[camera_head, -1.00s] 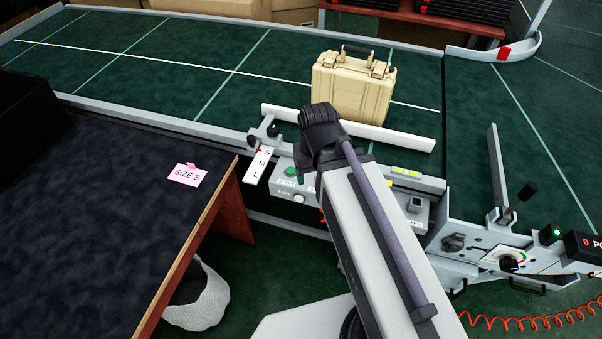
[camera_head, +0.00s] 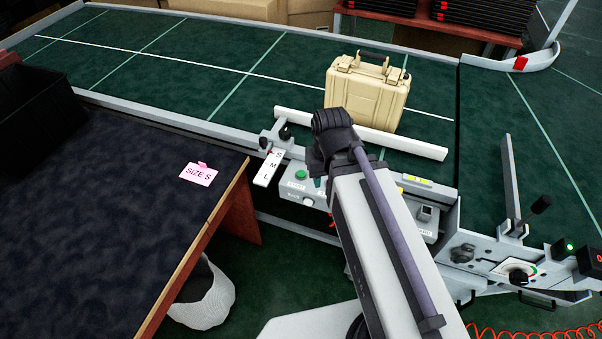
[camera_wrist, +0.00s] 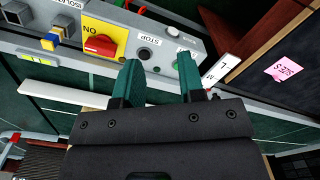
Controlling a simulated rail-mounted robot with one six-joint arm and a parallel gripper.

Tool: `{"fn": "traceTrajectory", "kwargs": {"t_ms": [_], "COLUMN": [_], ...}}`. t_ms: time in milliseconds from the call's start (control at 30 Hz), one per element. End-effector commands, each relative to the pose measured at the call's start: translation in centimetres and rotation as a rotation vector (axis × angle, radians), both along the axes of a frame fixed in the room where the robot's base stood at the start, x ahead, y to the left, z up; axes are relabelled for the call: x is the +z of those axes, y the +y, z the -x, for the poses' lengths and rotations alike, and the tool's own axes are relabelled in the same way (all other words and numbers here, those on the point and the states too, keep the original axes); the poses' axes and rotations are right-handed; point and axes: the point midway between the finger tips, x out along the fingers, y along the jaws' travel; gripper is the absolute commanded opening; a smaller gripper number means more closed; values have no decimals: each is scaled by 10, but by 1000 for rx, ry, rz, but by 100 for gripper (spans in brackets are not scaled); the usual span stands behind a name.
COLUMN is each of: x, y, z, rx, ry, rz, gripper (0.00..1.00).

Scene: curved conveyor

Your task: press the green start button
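The green start button (camera_head: 300,174) sits on the light grey control panel (camera_head: 345,197) at the conveyor's near edge, left of my arm. A black round button (camera_wrist: 143,54) by a STOP label shows between the fingers. I cannot clearly make out the green button there; the right finger covers that part of the panel.
A red switch on a yellow plate (camera_wrist: 99,45) is left of the fingers in the wrist view. A beige case (camera_head: 367,92) stands on the conveyor behind a white guide bar (camera_head: 360,133). An S-M-L lever plate (camera_head: 268,168) juts out left of the panel, near a dark table (camera_head: 90,200).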

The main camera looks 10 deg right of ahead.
Motion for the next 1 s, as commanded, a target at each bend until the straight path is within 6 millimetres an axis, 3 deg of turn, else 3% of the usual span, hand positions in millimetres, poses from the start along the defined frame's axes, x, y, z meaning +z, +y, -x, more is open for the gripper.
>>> {"fn": "traceTrajectory", "kwargs": {"t_ms": [367, 1000], "x": [0, 0], "y": [0, 0], "z": [0, 0], "rx": [0, 0], "ry": [0, 0], "rz": [0, 0], "gripper": [0, 0]}}
